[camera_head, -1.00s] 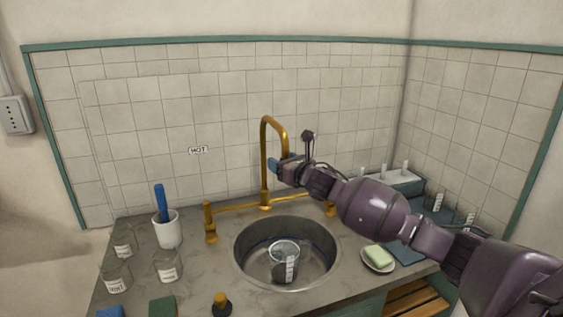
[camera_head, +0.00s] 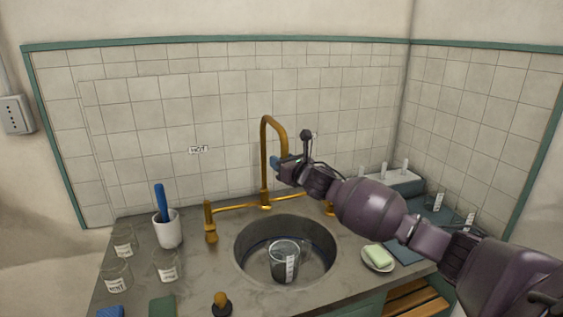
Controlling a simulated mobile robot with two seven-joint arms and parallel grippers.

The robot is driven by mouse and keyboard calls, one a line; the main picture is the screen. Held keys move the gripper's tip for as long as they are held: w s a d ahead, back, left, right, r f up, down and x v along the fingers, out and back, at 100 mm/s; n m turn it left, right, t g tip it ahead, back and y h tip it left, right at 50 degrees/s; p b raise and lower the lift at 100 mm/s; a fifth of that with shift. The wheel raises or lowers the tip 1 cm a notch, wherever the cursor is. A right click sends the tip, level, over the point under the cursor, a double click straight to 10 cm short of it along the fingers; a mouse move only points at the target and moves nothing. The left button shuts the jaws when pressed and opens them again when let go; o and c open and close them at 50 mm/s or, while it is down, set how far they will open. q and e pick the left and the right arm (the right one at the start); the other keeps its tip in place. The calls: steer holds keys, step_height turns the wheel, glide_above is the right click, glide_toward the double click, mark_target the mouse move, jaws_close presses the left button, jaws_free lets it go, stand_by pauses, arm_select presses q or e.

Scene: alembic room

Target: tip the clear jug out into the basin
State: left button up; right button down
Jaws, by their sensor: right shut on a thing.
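The clear jug (camera_head: 285,264) stands upright inside the round basin (camera_head: 243,262), with a white marked strip on its side and dark-looking contents. My right gripper (camera_head: 281,168) is beside the upright of the brass tap (camera_head: 264,150), above and behind the jug and apart from it. The fingertips are partly hidden by the gripper body. My left gripper is not in view.
Labelled glass jars (camera_head: 168,266) and a white cup (camera_head: 168,232) with a blue-handled tool stand left of the basin. A soap dish (camera_head: 379,268) is at its right. A brass-topped stopper (camera_head: 221,303) is in front. My right arm spans the right side.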

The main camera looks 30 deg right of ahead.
steer(key=w+a+m+g+h, duration=0.3)
steer(key=w+a+m+h, duration=0.4)
steer(key=a+h, duration=0.4)
steer(key=shift+w+a, duration=0.35)
steer(key=shift+w, duration=0.05)
steer(key=shift+m, duration=0.3)
steer(key=c, duration=0.8)
jaws_free()
steer(key=v, duration=1)
steer(key=shift+s+a+p, duration=0.2)
steer(key=shift+s+p, duration=0.1)
